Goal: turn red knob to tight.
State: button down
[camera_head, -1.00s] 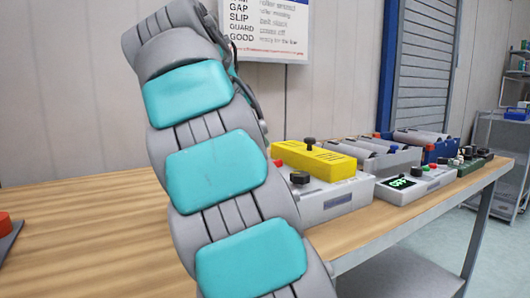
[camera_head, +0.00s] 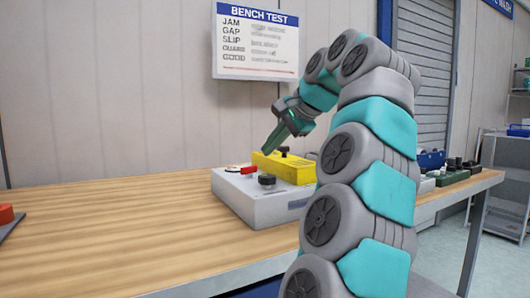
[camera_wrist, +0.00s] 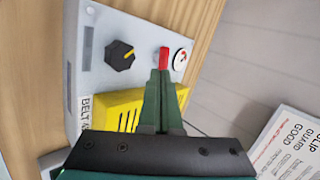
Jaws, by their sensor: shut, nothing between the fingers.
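The red knob (camera_head: 249,170) is a small elongated red piece on top of a light grey box (camera_head: 250,207), next to a small round white dial (camera_head: 232,169). In the wrist view the red knob (camera_wrist: 163,57) shows just beyond my fingertips, beside the dial (camera_wrist: 180,58). My gripper (camera_head: 267,152) is shut and empty, with its dark green fingers angled down over the box. In the head view the tips appear above the knob; I cannot tell whether they touch it. The wrist view shows the shut gripper (camera_wrist: 161,73) too.
A black knob (camera_head: 267,180) and a yellow cover (camera_head: 287,168) sit on the same box, close to the red knob. A Bench Test sign (camera_head: 256,40) hangs on the wall behind. Other devices stand farther right.

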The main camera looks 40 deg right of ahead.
aim_at(245, 169)
jog(key=shift+x, duration=4.15)
jog(key=shift+b, duration=0.3)
jog(key=shift+w+a+m+h+b, duration=0.2)
jog(key=shift+w+m+h+b, duration=0.2)
jog(key=shift+m+h, duration=0.25)
jog(key=shift+w+a, duration=0.15)
